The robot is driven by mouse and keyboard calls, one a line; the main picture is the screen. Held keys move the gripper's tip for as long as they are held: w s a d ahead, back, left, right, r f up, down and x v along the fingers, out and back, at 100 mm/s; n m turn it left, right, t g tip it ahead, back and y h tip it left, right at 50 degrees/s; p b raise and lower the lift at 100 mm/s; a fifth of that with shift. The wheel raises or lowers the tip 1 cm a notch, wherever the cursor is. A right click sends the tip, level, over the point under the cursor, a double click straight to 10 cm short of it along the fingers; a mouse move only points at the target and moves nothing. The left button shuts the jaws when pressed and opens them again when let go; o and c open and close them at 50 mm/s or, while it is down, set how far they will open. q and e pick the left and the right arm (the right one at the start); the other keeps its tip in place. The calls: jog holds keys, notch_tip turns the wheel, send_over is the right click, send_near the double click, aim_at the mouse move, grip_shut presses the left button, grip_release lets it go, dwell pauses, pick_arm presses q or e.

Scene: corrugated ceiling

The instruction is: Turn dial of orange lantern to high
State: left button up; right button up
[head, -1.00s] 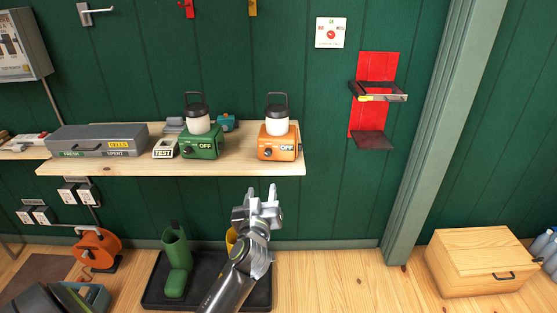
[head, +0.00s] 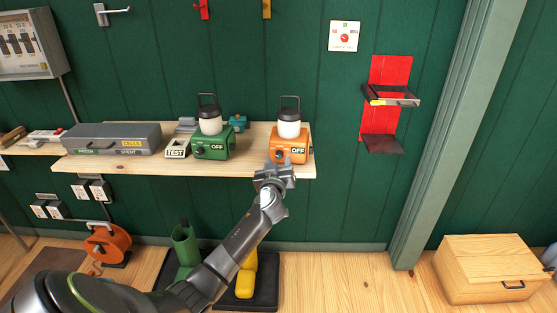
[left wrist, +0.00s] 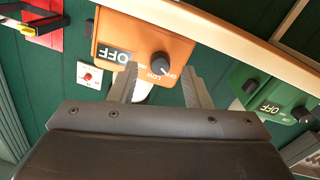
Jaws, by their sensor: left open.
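The orange lantern (head: 300,137) stands upright near the right end of the wooden shelf, with a white globe, black handle and an OFF plate on its front. Its black dial (left wrist: 160,63) shows in the left wrist view, with LOW printed beside it. My left gripper (head: 276,167) is at the shelf's front edge, before the lantern's dial side. In the left wrist view my left gripper (left wrist: 160,80) is open, with the dial between the lines of its two fingers. I cannot tell whether the fingers touch it. My right gripper is not in view.
A green lantern (head: 211,148) with its own dial and OFF plate stands to the left on the shelf (head: 240,170). A TEST block (head: 176,149) and a grey box (head: 112,137) stand farther left. Boots stand on a black tray below.

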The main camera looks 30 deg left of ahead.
pick_arm(q)
jog(key=shift+x, duration=0.9)
jog(key=shift+c, duration=0.4)
grip_shut()
